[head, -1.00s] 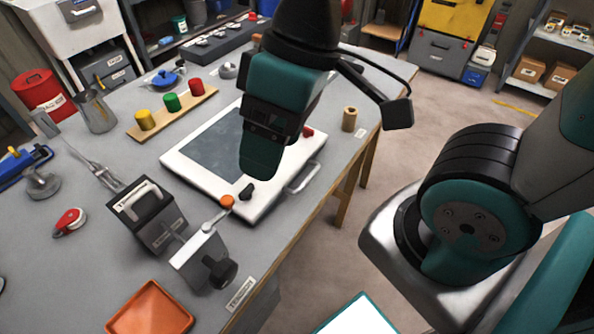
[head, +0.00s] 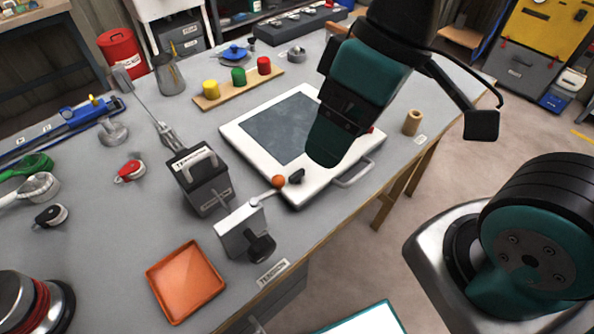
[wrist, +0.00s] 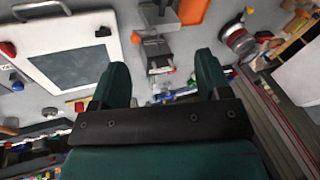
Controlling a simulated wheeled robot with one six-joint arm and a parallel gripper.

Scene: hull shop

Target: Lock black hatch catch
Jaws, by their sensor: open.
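The hatch is a white framed panel (head: 237,128) with a dark window, lying on the grey bench. Its black catch (head: 297,176) sits on the near corner of the frame, left of the bar handle (head: 355,174). The catch also shows in the wrist view (wrist: 102,31), to the left of my fingers. My gripper (head: 325,155) is above the hatch, to the right of the black catch and apart from it. In the wrist view its two fingers (wrist: 161,68) are spread with nothing between them. My gripper hides part of the hatch's right side in the head view.
A white block with a black knob (head: 260,246) and an orange-tipped lever (head: 278,182) stands close to the catch. A dark box with a handle (head: 200,182) is left of the hatch. An orange tray (head: 186,282) lies in front. A red catch (wrist: 8,49) is on another corner.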

